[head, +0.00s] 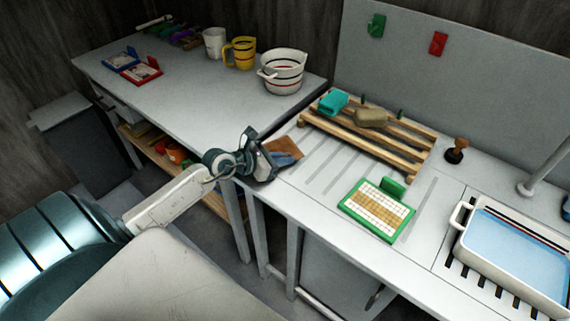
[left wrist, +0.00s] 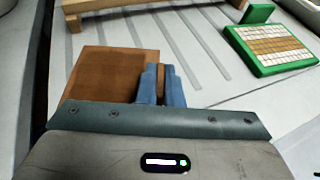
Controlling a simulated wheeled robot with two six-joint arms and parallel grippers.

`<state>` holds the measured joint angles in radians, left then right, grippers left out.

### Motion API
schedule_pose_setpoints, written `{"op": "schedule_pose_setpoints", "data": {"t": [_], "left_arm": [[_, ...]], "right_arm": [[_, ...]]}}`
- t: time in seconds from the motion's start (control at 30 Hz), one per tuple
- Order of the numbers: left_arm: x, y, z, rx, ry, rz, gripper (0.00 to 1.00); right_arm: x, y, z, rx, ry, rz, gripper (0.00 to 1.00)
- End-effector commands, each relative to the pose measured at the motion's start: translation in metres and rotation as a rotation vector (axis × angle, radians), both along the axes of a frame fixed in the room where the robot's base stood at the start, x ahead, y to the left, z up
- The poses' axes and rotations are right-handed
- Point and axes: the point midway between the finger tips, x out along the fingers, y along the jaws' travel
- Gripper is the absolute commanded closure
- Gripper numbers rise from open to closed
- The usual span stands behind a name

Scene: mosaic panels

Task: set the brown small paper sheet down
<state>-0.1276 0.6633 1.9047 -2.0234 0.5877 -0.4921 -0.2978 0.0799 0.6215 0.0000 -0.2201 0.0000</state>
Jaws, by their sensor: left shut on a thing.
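The brown small paper sheet (head: 277,146) is at the left end of the counter with the slatted rack. It also shows in the left wrist view (left wrist: 105,75) as a flat brown square. My left gripper (head: 292,153) is shut on the sheet, with its blue fingers (left wrist: 160,84) close together and a brown strip between them. The fingers hide part of the sheet. I cannot tell whether the sheet touches the counter or is held just above it. My right gripper is not in view.
A wooden slatted rack (head: 350,138) with a teal block and a tan sponge stands behind. A green-framed mosaic panel (head: 377,209) lies to the right, before a white water tub (head: 510,260). Grooved counter (head: 322,172) between sheet and panel is clear.

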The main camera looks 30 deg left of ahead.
Motion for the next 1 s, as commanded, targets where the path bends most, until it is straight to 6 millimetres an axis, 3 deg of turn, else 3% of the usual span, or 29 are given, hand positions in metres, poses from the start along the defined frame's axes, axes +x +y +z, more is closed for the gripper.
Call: {"op": "schedule_pose_setpoints", "data": {"t": [0.17,0.43,0.8,0.93,1.0], "left_arm": [[0.012,0.003,-0.002,-0.002,0.001,0.0,1.0],[0.012,0.002,-0.034,-0.003,0.001,0.0,1.0],[0.012,0.003,-0.04,0.0,0.0,-0.001,1.0],[0.011,0.003,-0.039,0.0,0.0,-0.001,0.72],[0.012,0.003,-0.039,0.0,0.0,-0.001,0.72]], "right_arm": [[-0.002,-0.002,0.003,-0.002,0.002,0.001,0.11],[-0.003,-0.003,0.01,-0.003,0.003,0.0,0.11],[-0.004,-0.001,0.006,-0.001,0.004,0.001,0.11],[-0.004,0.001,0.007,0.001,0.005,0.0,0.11],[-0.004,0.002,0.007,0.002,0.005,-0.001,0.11]]}}
